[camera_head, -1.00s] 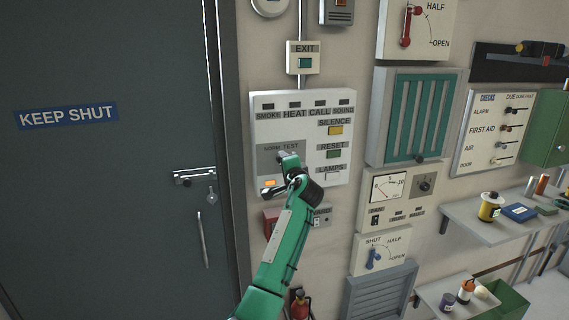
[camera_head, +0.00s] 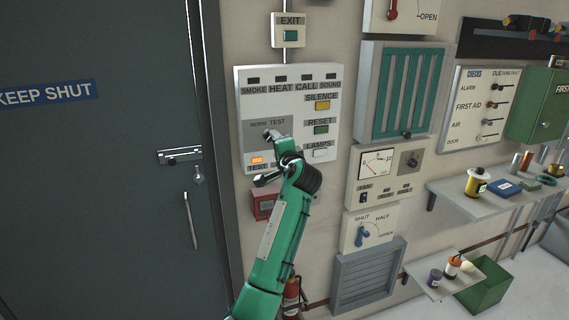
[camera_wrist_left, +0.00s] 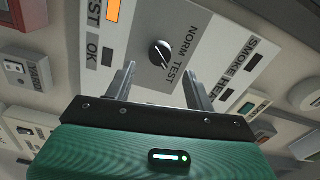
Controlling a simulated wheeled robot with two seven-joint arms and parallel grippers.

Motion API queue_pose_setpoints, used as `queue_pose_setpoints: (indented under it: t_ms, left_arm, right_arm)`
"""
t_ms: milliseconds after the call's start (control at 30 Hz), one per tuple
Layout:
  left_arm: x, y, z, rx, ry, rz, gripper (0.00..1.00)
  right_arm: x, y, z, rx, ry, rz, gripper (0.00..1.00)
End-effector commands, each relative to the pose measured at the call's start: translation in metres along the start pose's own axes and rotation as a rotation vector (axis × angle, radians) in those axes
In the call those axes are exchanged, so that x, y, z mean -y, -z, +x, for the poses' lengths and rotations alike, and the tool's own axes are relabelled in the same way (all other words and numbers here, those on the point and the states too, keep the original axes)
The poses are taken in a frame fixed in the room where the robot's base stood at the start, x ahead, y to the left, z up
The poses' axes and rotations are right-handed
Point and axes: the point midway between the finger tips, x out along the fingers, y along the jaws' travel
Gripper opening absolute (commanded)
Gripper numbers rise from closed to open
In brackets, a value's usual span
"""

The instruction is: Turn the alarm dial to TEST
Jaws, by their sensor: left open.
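The alarm dial (camera_wrist_left: 160,53) is a round black knob with a pale line across it, on a grey plate marked NORM and TEST. Its exact setting is hard to read. In the left wrist view it lies ahead of my left gripper (camera_wrist_left: 160,82), seen between the spread fingers, with no clear contact. In the head view my left gripper (camera_head: 264,157) is at the lower left of the white alarm panel (camera_head: 333,100). It is open and empty and covers the dial there. My right gripper is out of view.
An orange lamp (camera_head: 257,160) glows beside the dial. SILENCE (camera_head: 322,105), RESET (camera_head: 321,130) and LAMPS (camera_head: 320,152) buttons lie to the right. A red box (camera_head: 264,205) sits below the panel. The dark door (camera_head: 100,190) is left; a shelf (camera_head: 490,195) juts out right.

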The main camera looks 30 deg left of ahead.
Motion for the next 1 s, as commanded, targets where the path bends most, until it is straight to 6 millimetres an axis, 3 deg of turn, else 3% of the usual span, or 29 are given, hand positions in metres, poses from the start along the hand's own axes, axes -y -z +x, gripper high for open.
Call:
queue_pose_setpoints:
  t_ms: [33,200,400,1000]
  left_arm:
    - [-0.006,0.000,-0.013,-0.004,0.001,-0.004,0.55]
    - [-0.004,0.000,-0.048,-0.002,0.001,-0.003,0.55]
    - [-0.002,0.000,-0.071,-0.001,0.000,-0.001,0.55]
    - [0.000,0.000,-0.075,0.000,0.000,0.001,0.55]
  right_arm:
    - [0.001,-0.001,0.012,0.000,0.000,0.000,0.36]
    - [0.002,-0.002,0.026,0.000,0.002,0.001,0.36]
    - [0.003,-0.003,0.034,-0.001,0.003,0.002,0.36]
    - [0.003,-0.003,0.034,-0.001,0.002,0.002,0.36]
